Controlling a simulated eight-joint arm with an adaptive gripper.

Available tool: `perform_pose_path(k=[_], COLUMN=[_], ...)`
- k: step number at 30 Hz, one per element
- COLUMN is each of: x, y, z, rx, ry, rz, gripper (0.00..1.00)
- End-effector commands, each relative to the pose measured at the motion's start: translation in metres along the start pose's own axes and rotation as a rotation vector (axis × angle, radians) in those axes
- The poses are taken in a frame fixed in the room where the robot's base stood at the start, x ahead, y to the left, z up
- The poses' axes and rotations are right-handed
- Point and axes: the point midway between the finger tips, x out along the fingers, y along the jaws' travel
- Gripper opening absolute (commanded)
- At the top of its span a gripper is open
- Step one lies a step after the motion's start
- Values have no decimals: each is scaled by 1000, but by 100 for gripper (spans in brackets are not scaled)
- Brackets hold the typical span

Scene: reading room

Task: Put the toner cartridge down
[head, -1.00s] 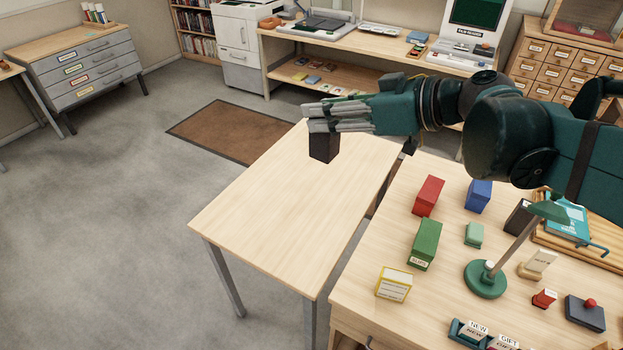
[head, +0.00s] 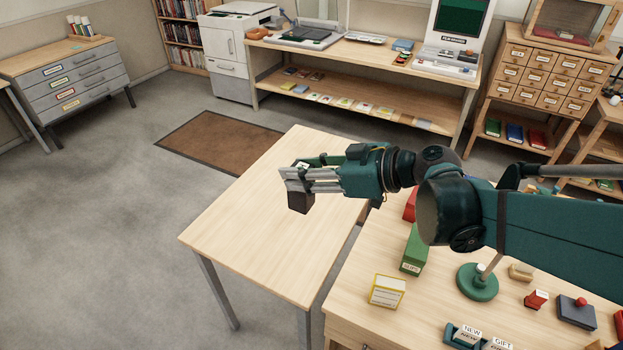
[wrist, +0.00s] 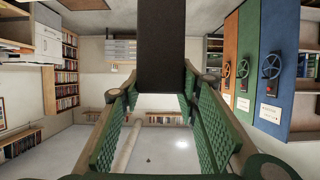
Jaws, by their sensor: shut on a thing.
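The toner cartridge (head: 300,202) is a dark block in the head view. My gripper (head: 297,180) is shut on its upper part from the right. The cartridge is over the bare light-wood table (head: 262,240); I cannot tell whether its bottom touches the top. In the wrist view the cartridge (wrist: 161,45) is a dark upright shape at the top middle, between the green finger pads.
The table around the cartridge is clear. The adjoining desk at right holds a green box (head: 414,252), a yellow-edged box (head: 387,292) and a green lamp (head: 478,283). A brown mat (head: 217,143) lies on the floor behind the table.

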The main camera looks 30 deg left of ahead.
Motion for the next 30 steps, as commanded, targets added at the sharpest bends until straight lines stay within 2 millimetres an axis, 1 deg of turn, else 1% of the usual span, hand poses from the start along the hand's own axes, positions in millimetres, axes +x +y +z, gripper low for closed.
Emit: perform_pose_path(k=[1,3,9,15,18,24,30], x=[4,10,25,37,42,49,50], y=[1,1,1,1,1,1,0], z=[10,23,58,89,101,116,122], rx=[0,0,0,0,0,0,0], ry=[0,0,0,0,0,0,0], rz=[0,0,0,0,0,0,0], gripper=[6,6,6,6,6,6,6])
